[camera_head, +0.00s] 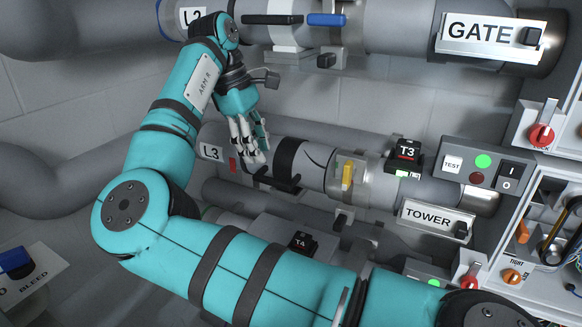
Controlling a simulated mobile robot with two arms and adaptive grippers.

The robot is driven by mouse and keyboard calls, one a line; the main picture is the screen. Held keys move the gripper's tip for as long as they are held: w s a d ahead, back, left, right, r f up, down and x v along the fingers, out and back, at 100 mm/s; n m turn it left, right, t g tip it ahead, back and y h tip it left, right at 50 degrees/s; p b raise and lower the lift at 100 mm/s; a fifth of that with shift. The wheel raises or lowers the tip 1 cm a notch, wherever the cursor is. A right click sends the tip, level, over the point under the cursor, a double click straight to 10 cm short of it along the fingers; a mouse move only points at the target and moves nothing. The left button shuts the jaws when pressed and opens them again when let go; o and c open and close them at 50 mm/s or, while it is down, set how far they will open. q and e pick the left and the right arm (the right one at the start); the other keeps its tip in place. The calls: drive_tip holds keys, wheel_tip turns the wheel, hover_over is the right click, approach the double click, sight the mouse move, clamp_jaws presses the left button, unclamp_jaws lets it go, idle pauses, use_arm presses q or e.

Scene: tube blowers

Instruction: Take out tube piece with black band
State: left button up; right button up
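The tube piece with the black band (287,158) lies in the L3 tube line in the middle of the view. A dark seam curves over the grey tube just right of the band. A black handle (284,184) sits on the tube's near side, below the band. My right gripper (252,150), on the arm marked ARM R, points down at the tube just left of the band. Its fingertips overlap the tube in the picture; I cannot tell whether they touch it or how far apart they are. My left gripper is not in view.
A yellow latch (347,174) on a clamp holds the tube to the right. Beyond it are the T3 box (405,152) and the TOWER sign (433,216). The GATE tube line (392,27) runs above. A control panel (545,215) stands at the right edge.

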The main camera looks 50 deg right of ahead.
sight(273, 179)
drive_tip(key=x, duration=0.3)
drive_tip(key=shift+w+d+f, duration=0.2)
drive_tip(key=shift+d+f, duration=0.1)
drive_tip(key=shift+f, duration=0.05)
drive_tip(key=shift+s+d+f+p, duration=0.15)
drive_tip(key=shift+f+p, duration=0.15)
drive_tip(key=shift+f, duration=0.4)
drive_tip(key=shift+s, duration=0.1)
drive_tip(key=shift+s+f+p, duration=0.15)
drive_tip(key=shift+f+p, duration=0.15)
drive_tip(key=shift+f, duration=0.05)
drive_tip(key=p+x, duration=0.1)
drive_tip(key=x, duration=0.2)
drive_tip(key=shift+d+f, duration=0.15)
drive_tip(key=shift+d, duration=0.1)
drive_tip(key=shift+s+d+f, duration=0.15)
drive_tip(key=shift+f, duration=0.4)
drive_tip(key=shift+c, duration=0.6)
drive_tip(key=c, duration=0.5)
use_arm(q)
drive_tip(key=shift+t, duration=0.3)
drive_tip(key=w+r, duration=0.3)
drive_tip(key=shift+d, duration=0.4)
